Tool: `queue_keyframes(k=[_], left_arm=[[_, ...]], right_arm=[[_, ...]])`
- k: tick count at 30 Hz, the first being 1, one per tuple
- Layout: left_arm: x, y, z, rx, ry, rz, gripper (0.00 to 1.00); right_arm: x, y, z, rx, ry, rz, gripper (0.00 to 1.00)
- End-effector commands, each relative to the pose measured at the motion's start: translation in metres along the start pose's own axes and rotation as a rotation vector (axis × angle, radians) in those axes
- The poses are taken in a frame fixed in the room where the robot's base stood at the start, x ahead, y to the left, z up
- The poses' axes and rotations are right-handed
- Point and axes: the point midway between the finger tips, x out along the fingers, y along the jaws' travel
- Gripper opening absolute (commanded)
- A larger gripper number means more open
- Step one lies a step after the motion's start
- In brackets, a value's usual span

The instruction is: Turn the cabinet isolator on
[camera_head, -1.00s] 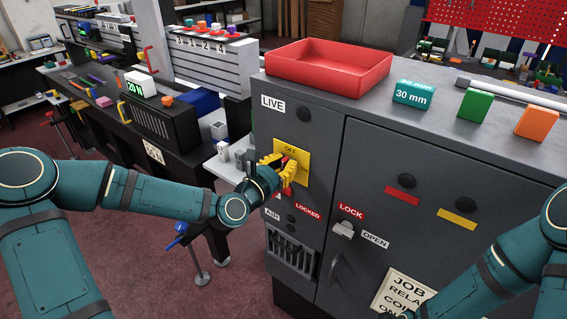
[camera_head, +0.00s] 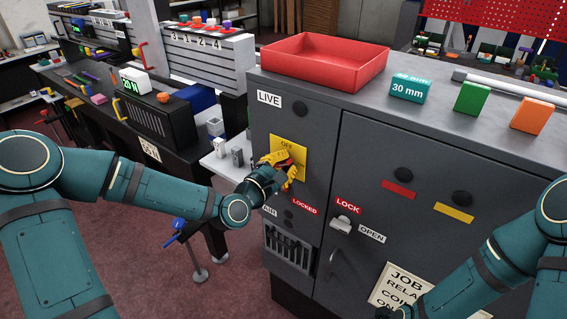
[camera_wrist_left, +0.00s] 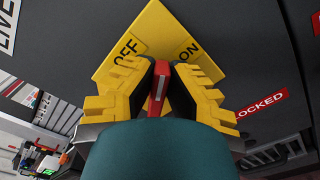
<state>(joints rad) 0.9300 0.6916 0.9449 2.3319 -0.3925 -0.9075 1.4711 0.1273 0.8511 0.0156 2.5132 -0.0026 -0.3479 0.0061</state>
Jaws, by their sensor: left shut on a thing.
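The cabinet isolator is a yellow plate (camera_head: 304,152) on the grey cabinet front, with a red handle (camera_wrist_left: 159,82) at its middle. My left gripper (camera_head: 281,165) is at the plate, its yellow fingers shut on the red handle from both sides. In the left wrist view the plate (camera_wrist_left: 156,28) stands on its corner. OFF lies left of the handle's tip and ON right of it, so the handle appears to point between them. The gripper partly hides the plate in the head view.
The cabinet top carries a red tray (camera_head: 326,62), a teal 30 mm block (camera_head: 409,90), a green block (camera_head: 472,98) and an orange block (camera_head: 532,116). A LOCK latch (camera_head: 341,223) is below right of the isolator. A bench (camera_head: 150,150) stands left.

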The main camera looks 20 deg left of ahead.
Motion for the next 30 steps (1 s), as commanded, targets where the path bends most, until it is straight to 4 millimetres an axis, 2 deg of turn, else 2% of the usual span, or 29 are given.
queue_keyframes(k=[15, 30], left_arm=[[0.002, -0.003, 0.001, 0.443, -0.004, 0.014, 0.0], [0.002, -0.004, -0.001, 0.604, -0.002, 0.014, 0.0]], right_arm=[[0.019, 0.007, -0.002, -0.002, 0.008, 0.0, 0.0], [0.027, 0.01, -0.003, -0.002, 0.013, 0.001, 0.0]])
